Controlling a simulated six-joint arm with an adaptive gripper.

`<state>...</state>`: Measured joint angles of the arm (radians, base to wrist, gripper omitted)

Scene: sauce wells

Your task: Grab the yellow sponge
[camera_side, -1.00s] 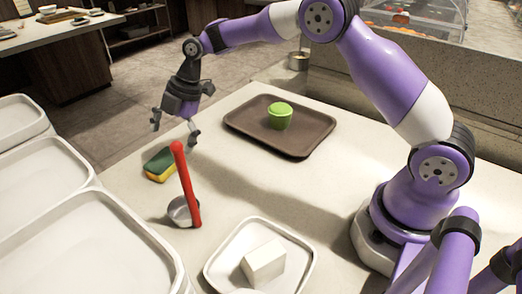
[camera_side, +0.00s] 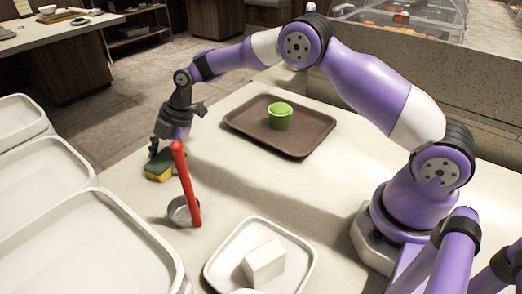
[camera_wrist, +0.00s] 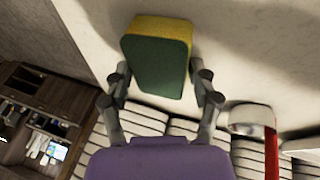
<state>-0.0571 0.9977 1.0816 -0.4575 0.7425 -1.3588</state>
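The yellow sponge (camera_side: 158,174) has a dark green top layer and lies on the counter at its left side. In the wrist view the sponge (camera_wrist: 157,58) shows its green face, with a yellow edge at the top and right. My gripper (camera_side: 168,156) is lowered over the sponge. In the wrist view my gripper (camera_wrist: 160,85) is open, with one finger at each side of the sponge's near end. A gap shows on the right; the left finger is very close to the sponge, and contact cannot be told.
A brown tray (camera_side: 240,124) holds a green cup (camera_side: 280,117). A white tray (camera_side: 222,270) holds a white block (camera_side: 263,260). White bins (camera_side: 90,262) line the left.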

